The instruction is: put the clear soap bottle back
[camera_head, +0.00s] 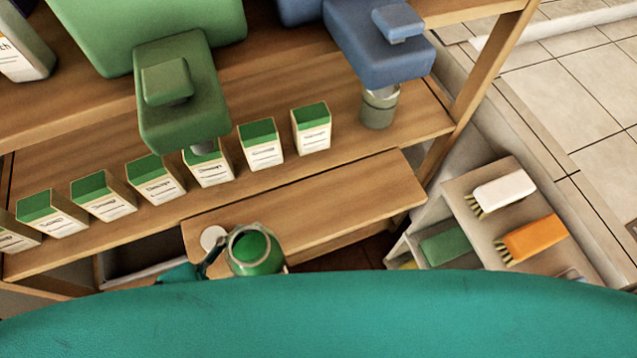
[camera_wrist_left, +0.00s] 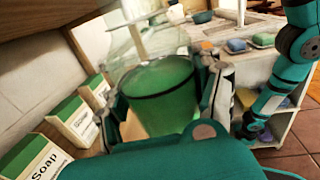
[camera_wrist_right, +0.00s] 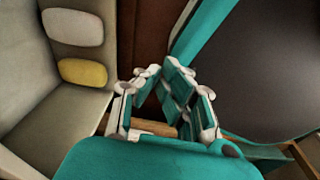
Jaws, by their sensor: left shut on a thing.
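The clear soap bottle (camera_head: 257,252), with green liquid inside, is in front of the lower wooden board in the head view. In the left wrist view the bottle (camera_wrist_left: 160,92) fills the space between the fingers of my left gripper (camera_wrist_left: 160,100), which is shut on it. In the head view part of my left gripper (camera_head: 212,262) shows at the bottle's left side. My right gripper (camera_wrist_right: 165,80) is open and empty in the right wrist view.
Several green-and-white soap cartons (camera_head: 260,145) line the shelf. A green dispenser (camera_head: 190,115) and a blue dispenser (camera_head: 385,50) overhang it; a cup (camera_head: 379,108) stands under the blue one. The lower board (camera_head: 330,205) is mostly bare. Brushes (camera_head: 530,238) lie on a rack at right.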

